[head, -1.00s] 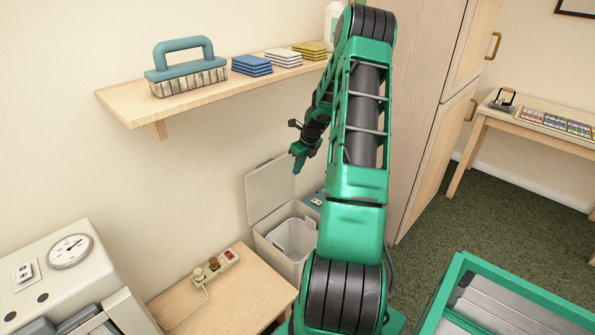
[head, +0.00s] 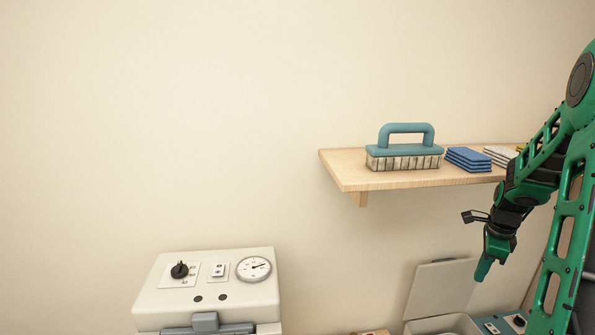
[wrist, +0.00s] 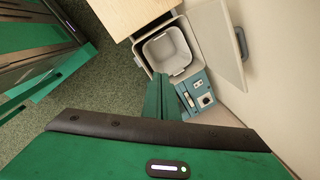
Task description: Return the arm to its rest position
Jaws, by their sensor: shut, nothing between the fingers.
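My gripper (head: 483,268) hangs pointing down at the right of the head view, in front of the wall and below the shelf's right part. Its green fingers are closed together with nothing between them. In the wrist view my gripper (wrist: 165,98) shows as a green shape over the floor, close to the open bin in the picture. My arm is bent, with its green links rising along the right edge of the head view.
A wooden shelf (head: 345,172) holds a teal-handled brush (head: 405,150), blue cloths (head: 468,159) and white cloths (head: 499,155). Below stands a bin with its lid (head: 438,290) raised; its liner shows in the wrist view (wrist: 166,52). A white machine with a gauge (head: 207,285) stands lower left.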

